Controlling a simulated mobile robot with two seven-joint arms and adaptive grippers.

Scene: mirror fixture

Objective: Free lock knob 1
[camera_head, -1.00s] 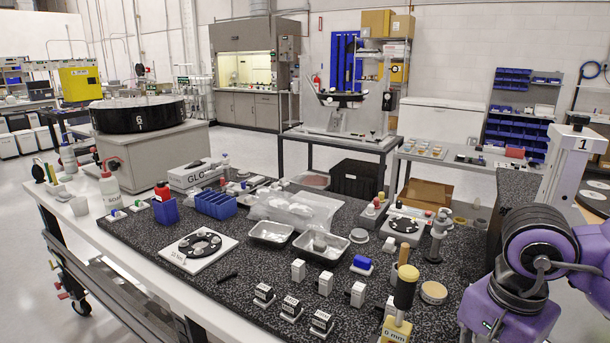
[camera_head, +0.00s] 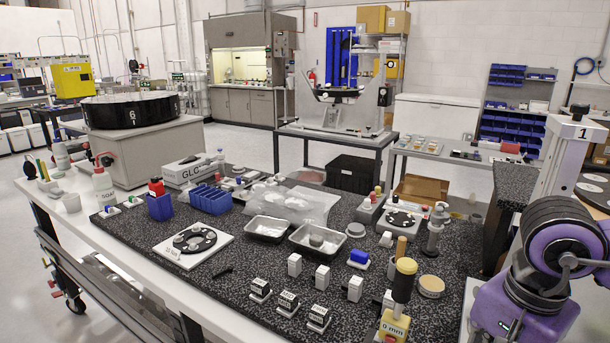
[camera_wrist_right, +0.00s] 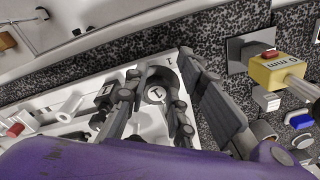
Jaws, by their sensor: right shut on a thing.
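My right gripper (camera_wrist_right: 150,92) is shut on the knob in the right wrist view, one dark finger on each side. The fingers hide parts of the knob's sides, and its base cannot be made out. In the head view my purple right arm comes in at the lower right, and its gripper does not show there. My left gripper is in neither view.
A yellow block marked "0 mm" (camera_head: 393,328) with a dark post stands near the bench front; it also shows in the right wrist view (camera_wrist_right: 275,71). A white column marked "1" (camera_head: 566,165) rises behind my arm. The speckled benchtop (camera_head: 222,297) holds several small blocks and trays.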

